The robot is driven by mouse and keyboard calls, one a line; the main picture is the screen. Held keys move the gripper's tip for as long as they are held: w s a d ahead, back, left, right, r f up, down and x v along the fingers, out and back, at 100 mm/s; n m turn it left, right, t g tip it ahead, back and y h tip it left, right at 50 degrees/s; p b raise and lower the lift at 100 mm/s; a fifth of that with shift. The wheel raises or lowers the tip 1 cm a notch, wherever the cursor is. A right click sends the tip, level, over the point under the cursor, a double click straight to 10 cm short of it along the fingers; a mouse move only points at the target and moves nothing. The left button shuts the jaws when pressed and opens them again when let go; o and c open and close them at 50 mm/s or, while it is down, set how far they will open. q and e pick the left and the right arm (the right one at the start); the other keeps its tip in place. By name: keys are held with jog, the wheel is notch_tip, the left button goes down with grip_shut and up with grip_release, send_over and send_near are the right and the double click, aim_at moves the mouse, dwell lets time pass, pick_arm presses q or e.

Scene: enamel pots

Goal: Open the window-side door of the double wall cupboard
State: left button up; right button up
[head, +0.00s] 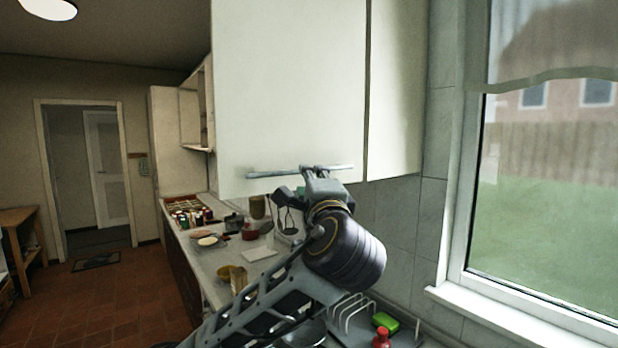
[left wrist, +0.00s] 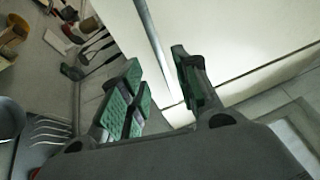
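The double wall cupboard shows a wide pale door panel (head: 290,80) and a narrower pale panel (head: 397,85) to its right, nearer the window, with a dark seam between them. A horizontal metal bar handle (head: 270,173) runs along the bottom of the wide panel. No handle shows on the narrower panel. My left gripper (head: 322,172) is at the right part of this bar. In the left wrist view, the fingers of my left gripper (left wrist: 158,88) are apart, with the bar (left wrist: 154,42) running into the gap between them. Finger contact with the bar is unclear. My right gripper is out of view.
The window (head: 545,170) and its sill (head: 500,318) stand at the right. Below is a counter (head: 212,262) with jars, bowls and utensils. A dish rack (head: 352,318), a green sponge (head: 386,322) and a red bottle (head: 381,338) are near the front.

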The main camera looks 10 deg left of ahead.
pick_arm(q)
jog(key=v, duration=0.6)
jog(key=shift+f, duration=0.2)
